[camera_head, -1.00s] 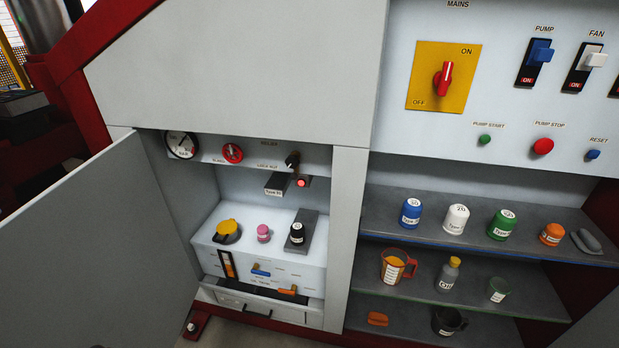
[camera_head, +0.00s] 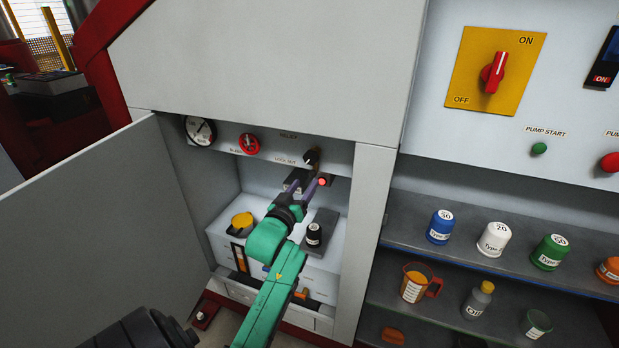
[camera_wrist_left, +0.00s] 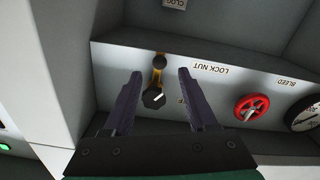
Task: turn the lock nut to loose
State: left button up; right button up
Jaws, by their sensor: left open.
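The lock nut is the brass-coloured piece with a lever and small dark ball end (camera_wrist_left: 160,62), by the LOCK NUT label. A black knob with a white mark (camera_wrist_left: 153,98) sits at its other end. In the head view the black knob (camera_head: 311,156) shows on the upper panel inside the open cabinet. My left gripper (camera_head: 306,184) is open and empty, just in front of and below the knob. In the left wrist view its two fingers (camera_wrist_left: 160,74) appear on either side of the lever; I cannot tell whether they touch it. My right gripper is not in view.
A red bleed wheel (camera_head: 249,144) and a gauge (camera_head: 200,131) are on the same panel. The cabinet door (camera_head: 100,240) is open at left.

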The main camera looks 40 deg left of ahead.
aim_at(311, 176)
pick_arm(q)
jog(key=x, duration=0.4)
jog(key=shift+w, duration=0.3)
grip_shut()
jog(key=shift+f, duration=0.1)
dwell(1.0)
